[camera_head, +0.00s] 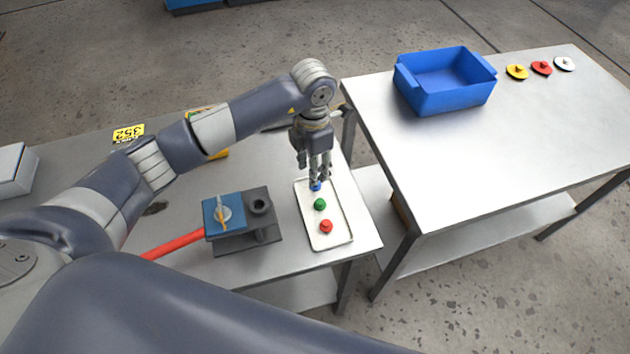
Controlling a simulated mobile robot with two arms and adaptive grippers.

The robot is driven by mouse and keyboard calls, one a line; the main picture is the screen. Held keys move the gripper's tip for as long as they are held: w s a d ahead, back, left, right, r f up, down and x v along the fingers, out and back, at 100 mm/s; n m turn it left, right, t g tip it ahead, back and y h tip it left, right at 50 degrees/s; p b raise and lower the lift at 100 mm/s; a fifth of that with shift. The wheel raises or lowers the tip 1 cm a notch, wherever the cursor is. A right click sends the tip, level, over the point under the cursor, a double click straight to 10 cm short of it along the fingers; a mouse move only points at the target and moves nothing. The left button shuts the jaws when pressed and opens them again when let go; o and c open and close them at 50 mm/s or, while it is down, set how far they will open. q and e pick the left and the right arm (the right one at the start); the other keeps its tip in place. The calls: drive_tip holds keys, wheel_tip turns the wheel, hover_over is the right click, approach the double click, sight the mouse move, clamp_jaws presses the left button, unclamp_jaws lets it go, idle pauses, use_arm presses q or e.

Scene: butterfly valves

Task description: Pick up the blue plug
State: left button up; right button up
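The blue plug (316,187) is at the far end of a white tray (336,242) on the left table. It is small and partly hidden by my fingers. My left gripper (317,182) reaches down from above with its fingertips right at the blue plug. Whether the fingers touch it or have closed on it is too small to tell. My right gripper is not in view.
A green plug (320,204) and a red plug (326,226) stand close by on the tray. Left of it is a grey valve block (262,228) with a blue plate (217,209). The right table (440,170) holds a blue bin (445,98) and small coloured discs.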

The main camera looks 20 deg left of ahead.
use_arm(q)
drive_tip(key=shift+f, duration=0.3)
drive_tip(key=f+p, duration=0.1)
drive_tip(key=f, duration=0.1)
drive_tip(key=f+p, duration=0.1)
drive_tip(key=f, duration=0.1)
drive_tip(key=shift+w+d+f+p, duration=0.1)
drive_tip(key=shift+d+f+p, duration=0.1)
drive_tip(key=shift+p, duration=0.1)
drive_tip(key=shift+f, duration=0.2)
drive_tip(key=shift+w+f, duration=0.1)
drive_tip(key=c, duration=0.5)
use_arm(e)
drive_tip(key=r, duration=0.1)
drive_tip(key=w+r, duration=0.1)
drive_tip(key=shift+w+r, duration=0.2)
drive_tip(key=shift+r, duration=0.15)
